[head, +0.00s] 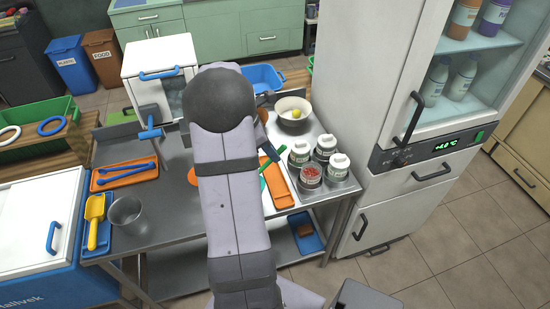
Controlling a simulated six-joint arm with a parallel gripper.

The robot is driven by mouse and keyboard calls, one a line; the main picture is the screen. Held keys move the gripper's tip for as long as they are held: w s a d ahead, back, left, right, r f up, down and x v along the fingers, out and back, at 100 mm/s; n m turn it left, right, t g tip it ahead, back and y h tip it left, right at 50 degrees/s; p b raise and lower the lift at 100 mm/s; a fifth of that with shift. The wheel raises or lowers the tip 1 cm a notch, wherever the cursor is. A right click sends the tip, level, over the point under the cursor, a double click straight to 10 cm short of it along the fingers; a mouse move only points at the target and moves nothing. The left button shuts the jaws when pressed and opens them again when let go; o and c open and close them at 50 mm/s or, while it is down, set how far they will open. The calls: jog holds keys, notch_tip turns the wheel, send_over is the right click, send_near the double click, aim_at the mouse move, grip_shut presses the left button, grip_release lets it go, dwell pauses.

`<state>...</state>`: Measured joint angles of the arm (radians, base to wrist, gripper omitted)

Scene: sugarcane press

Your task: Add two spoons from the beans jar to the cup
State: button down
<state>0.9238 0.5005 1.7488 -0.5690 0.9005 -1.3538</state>
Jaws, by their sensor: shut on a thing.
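A clear cup (127,213) stands upright at the left front of the steel table. Several jars with white tops stand at the table's right end. The front one (310,177) shows red contents like beans; its label is too small to read. My arm crosses the middle of the view, and my gripper (261,152) is behind it, left of the jars, its fingers mostly hidden. A green spoon-like tool (271,161) shows there, slanting over an orange tray (284,200). My gripper appears shut on it, apart from both the jars and the cup.
A bowl (293,110) with a yellow ball stands behind the jars. An orange tray with blue tools (123,174) and a yellow scoop (94,220) are at the left. A tall fridge (380,140) bounds the right. My arm hides the table's middle.

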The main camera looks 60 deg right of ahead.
jog(key=shift+w+a+r+g+h+b, duration=0.15)
jog(key=shift+w+a+g+h+b, duration=0.35)
jog(key=shift+b, duration=0.15)
jog(key=shift+w+a+r+g+h+b, duration=0.15)
jog(key=shift+w+a+g+h+b, duration=0.25)
jog(key=shift+w+a+b, duration=0.15)
jog(key=shift+w+a+r+g+h+b, duration=0.4)
jog(key=shift+w+a+r+g+h, duration=0.2)
jog(key=shift+g+h, duration=0.1)
jog(key=shift+s+d, duration=0.1)
jog(key=shift+s+d+r+t+y+p, duration=0.3)
jog(key=shift+s+d+t+y+p, duration=0.1)
jog(key=shift+p, duration=0.8)
jog(key=s+d+t+y+p, duration=0.1)
jog(key=p, duration=0.4)
jog(key=shift+s+d+r+y, duration=0.1)
jog(key=shift+s+d+y, duration=0.15)
jog(key=shift+s+y, duration=0.1)
jog(key=shift+s+d+t+p, duration=0.3)
jog(key=shift+t+p, duration=0.2)
jog(key=shift+p, duration=0.55)
jog(key=shift+y, duration=0.25)
jog(key=shift+f, duration=0.2)
jog(key=shift+s+d+r+p, duration=0.1)
jog(key=shift+d+r+p, duration=0.05)
jog(key=shift+p, duration=0.55)
